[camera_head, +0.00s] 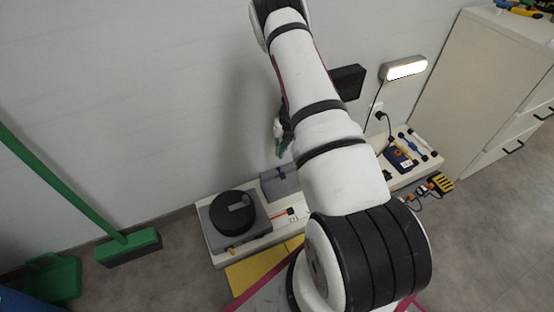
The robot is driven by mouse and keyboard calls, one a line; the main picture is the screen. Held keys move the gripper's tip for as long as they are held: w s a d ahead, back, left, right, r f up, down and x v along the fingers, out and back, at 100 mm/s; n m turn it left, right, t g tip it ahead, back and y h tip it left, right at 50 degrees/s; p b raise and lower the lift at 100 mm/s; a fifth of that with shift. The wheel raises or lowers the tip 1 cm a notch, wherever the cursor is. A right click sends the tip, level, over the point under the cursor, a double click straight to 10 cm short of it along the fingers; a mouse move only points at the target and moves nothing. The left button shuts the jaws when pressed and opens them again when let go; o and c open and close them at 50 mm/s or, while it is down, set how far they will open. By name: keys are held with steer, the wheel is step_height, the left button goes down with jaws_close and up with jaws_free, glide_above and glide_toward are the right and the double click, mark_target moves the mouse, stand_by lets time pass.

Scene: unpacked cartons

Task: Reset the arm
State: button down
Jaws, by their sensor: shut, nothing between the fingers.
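My arm rises from the lower middle of the head view and reaches up toward the grey wall, bent at its top. My gripper (281,149) shows small and dark to the left of the forearm, in front of the wall and above the bench. It is shut with nothing in it. The arm hides part of it.
A lit wall lamp (405,68), white cabinet (478,75) and green broom (128,247) stand around. Floor at right is mostly clear.

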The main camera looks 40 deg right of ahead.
steer(key=shift+v, duration=2.5)
steer(key=w+a+r+n+y, duration=0.1)
steer(key=a+r+n, duration=0.45)
steer(key=r, duration=0.35)
steer(key=w+a+r+n, duration=0.1)
steer(key=a+r+n, duration=0.4)
steer(key=r, duration=0.5)
steer(key=s+a+r+n, duration=0.6)
steer(key=a+r+n, duration=0.3)
steer(key=r, duration=0.4)
steer(key=s+a+r+n, duration=0.4)
steer(key=s+n, duration=0.1)
steer(key=s, duration=0.2)
steer(key=s+a+r+n, duration=0.5)
steer(key=s, duration=0.2)
steer(key=s+n+h, duration=0.3)
steer(key=s+n, duration=0.9)
steer(key=s, duration=0.5)
step_height(320, 180, up, 33)
steer(key=t+p, duration=0.3)
steer(key=p, duration=2.8)
steer(key=shift+s+r+n+p, duration=0.15)
steer(key=shift+s+n+p, duration=0.05)
steer(key=shift+n+p, duration=0.15)
